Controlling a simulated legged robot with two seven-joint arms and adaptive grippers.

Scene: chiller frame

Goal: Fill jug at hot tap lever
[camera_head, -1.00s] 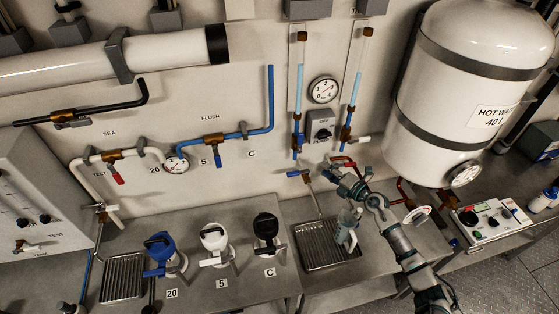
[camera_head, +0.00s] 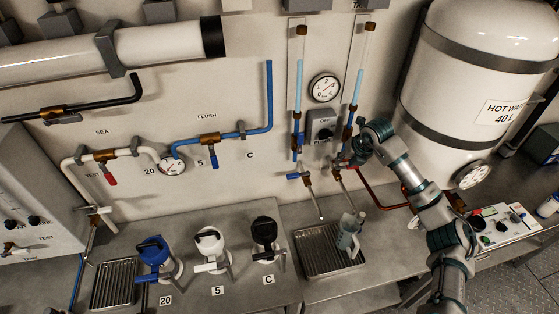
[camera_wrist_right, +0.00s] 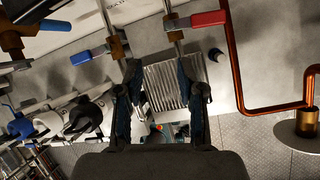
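The clear grey-blue jug (camera_head: 347,236) stands upright on the right part of the ribbed drip tray (camera_head: 316,262). The hot tap's red lever (camera_wrist_right: 208,18) shows at the top of the right wrist view, beyond my right fingers. In the head view my right gripper (camera_head: 347,161) is up at that tap and largely hides the lever. In the wrist view my right gripper's two dark fingers (camera_wrist_right: 161,100) are apart, with nothing held between them; the tray (camera_wrist_right: 178,85) shows beyond. My left gripper is not in view.
A blue-lever tap (camera_head: 300,176) hangs just left of the hot tap; its lever (camera_wrist_right: 86,57) also shows in the wrist view. A copper pipe (camera_head: 372,200) and the white hot water tank (camera_head: 470,75) crowd the right side. Three jugs with blue, white and black tops stand left.

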